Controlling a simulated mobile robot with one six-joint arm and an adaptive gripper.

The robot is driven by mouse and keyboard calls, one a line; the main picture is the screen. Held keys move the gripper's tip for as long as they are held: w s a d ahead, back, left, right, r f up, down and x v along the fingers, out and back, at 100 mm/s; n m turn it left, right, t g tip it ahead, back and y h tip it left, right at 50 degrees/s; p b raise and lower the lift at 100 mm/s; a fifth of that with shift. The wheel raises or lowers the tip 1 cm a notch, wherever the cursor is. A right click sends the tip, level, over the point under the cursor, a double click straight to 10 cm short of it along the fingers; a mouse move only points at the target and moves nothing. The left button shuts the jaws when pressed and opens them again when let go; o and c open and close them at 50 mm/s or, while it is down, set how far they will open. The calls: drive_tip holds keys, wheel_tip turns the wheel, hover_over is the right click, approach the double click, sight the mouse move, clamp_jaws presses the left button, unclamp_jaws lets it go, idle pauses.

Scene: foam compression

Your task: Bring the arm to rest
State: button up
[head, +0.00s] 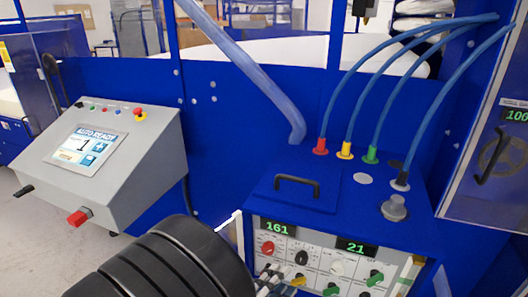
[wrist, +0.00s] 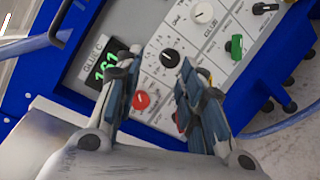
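My gripper (wrist: 158,80) is open in the wrist view. Its two fingers stand apart with nothing held between them. It hovers in front of the control panel (wrist: 190,45), with a red knob (wrist: 141,100) and a black knob (wrist: 169,58) showing in the gap. I cannot tell whether a finger touches the panel. In the head view, the gripper (head: 277,281) is at the bottom, low in front of the panel's left part (head: 318,262), and my dark arm hides what lies behind it.
The blue machine (head: 270,215) carries a black handle (head: 297,183) and several hoses (head: 372,85) above the panel. A grey console (head: 125,160) with a screen and a red knob (head: 79,216) stands at left. Open floor (head: 40,245) shows at lower left.

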drive_tip(key=s+d+r+m+g, duration=0.2)
drive_tip(key=s+d+m+g, duration=0.35)
drive_tip(key=d, duration=0.25)
drive_tip(key=s+d+r+m+g, duration=0.2)
drive_tip(key=s+d+m+g, duration=0.3)
drive_tip(key=d+g, duration=0.25)
drive_tip(key=s+a+r+m+t+y, duration=0.4)
drive_tip(key=r+m+y, duration=0.1)
drive_tip(key=y, duration=0.5)
drive_tip(key=shift+v, duration=0.85)
